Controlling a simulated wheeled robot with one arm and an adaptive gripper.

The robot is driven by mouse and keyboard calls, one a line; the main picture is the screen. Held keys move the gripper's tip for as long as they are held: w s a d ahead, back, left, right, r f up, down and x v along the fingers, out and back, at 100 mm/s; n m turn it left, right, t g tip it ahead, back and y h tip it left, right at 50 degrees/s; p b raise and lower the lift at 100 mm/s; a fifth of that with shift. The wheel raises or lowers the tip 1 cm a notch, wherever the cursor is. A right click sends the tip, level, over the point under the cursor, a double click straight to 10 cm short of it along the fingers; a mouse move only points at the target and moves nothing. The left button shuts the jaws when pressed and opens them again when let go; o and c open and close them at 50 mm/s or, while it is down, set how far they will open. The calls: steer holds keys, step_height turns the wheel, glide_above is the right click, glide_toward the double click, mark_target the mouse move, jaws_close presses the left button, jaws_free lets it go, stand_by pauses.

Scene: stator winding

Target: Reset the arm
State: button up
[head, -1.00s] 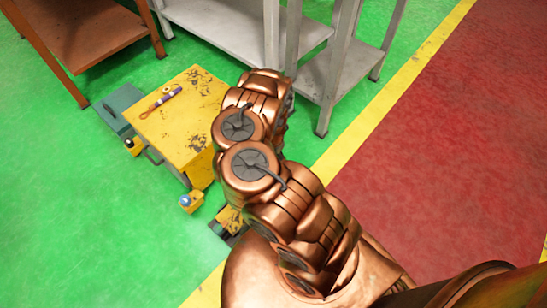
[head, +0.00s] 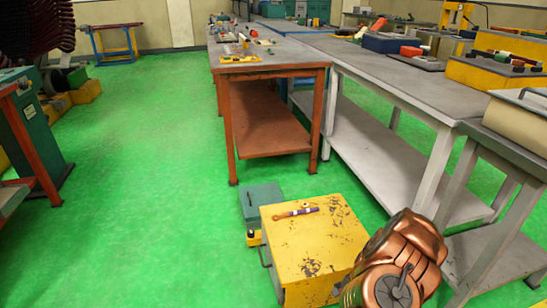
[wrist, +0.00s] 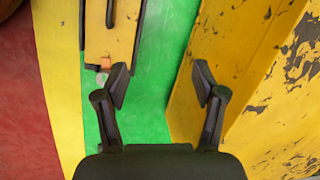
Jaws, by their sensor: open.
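My arm (head: 398,262) is copper-coloured and folded at the lower right of the head view, in front of the yellow cart. My gripper (wrist: 161,85) shows in the wrist view with its two dark fingers spread apart and nothing between them. It points down over a strip of green floor, beside a worn yellow surface on the right. In the head view the gripper itself cannot be made out.
An orange-brown table (head: 265,130) and grey workbenches (head: 385,80) stand beyond. Open green floor (head: 150,200) lies to the left.

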steer(key=w+a+r+n+y, duration=0.15)
steer(key=a+r+n, duration=0.25)
steer(key=a+r, duration=0.9)
steer(key=s+a+r+n+g+y, duration=0.1)
steer(key=s+a+r+n, duration=0.15)
steer(key=r, duration=0.45)
steer(key=s+a+r+n, duration=0.1)
steer(key=s+a+r, duration=0.15)
steer(key=r, duration=0.35)
steer(key=s+d+r+n+g+h, duration=0.15)
steer(key=s+r+n, duration=0.25)
steer(key=s+r, duration=0.8)
steer(key=s+d+r+h, duration=0.2)
steer(key=s+d, duration=0.3)
steer(key=s, duration=0.5)
steer(key=s+d+r+h, duration=0.2)
steer(key=s+d+r, duration=0.15)
steer(key=s, duration=0.65)
steer(key=s+p+v, duration=0.2)
steer(key=p+v, duration=1)
steer(key=s+r+p+v, duration=0.1)
steer(key=s+p+v, duration=0.2)
steer(key=p+v, duration=1)
steer(key=shift+s+d+r, duration=0.25)
steer(key=shift+s+d, duration=0.1)
steer(key=shift+d, duration=0.25)
steer(key=shift+n+t, duration=0.25)
steer(key=shift+c, duration=0.3)
